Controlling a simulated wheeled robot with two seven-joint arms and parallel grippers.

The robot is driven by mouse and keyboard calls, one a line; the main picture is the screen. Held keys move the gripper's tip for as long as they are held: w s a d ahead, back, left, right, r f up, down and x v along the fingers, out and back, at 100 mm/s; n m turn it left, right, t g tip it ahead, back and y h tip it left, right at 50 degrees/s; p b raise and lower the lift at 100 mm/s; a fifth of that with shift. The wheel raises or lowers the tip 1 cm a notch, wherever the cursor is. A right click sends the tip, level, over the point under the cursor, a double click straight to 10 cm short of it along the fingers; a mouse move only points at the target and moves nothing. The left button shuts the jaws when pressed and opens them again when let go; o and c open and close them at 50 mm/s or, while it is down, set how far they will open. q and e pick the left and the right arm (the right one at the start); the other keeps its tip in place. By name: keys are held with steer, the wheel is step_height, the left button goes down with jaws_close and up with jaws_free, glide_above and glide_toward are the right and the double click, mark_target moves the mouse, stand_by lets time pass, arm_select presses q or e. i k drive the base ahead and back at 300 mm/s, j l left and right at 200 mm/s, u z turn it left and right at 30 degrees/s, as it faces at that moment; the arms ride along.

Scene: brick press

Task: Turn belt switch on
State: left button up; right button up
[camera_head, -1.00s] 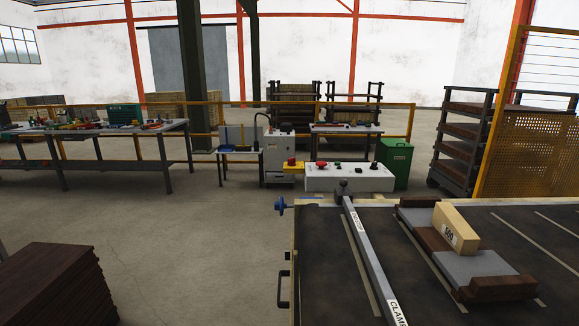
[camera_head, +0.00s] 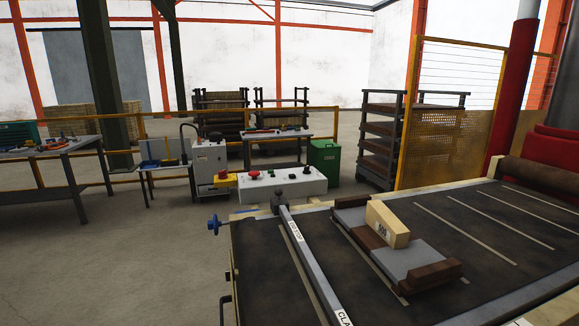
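A white control box (camera_head: 282,186) stands at the far left end of the press table in the head view. On its top are a red mushroom button (camera_head: 254,174) and several small dark and green knobs (camera_head: 271,172). A yellow box (camera_head: 223,180) sits at its left end with a red button (camera_head: 223,174) on it. Which control is the belt switch I cannot tell at this size. Neither of my grippers shows in the view.
The dark belt table (camera_head: 440,245) fills the lower right, with a clamp bar (camera_head: 308,262) across it and a tan block (camera_head: 387,224) on a grey-and-brown carrier. A blue handwheel (camera_head: 213,225) sticks out at its left corner. Open floor (camera_head: 110,265) lies to the left.

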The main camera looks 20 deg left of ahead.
mark_target(222, 175)
steer(key=j+z, duration=0.25)
steer(key=j, duration=0.4)
steer(key=j+z, duration=0.3)
steer(key=j, duration=0.35)
steer(key=j+z, duration=0.25)
steer(key=j, duration=0.4)
steer(key=k+j+z, duration=0.1)
steer(key=j+z, duration=0.15)
steer(key=j, duration=0.35)
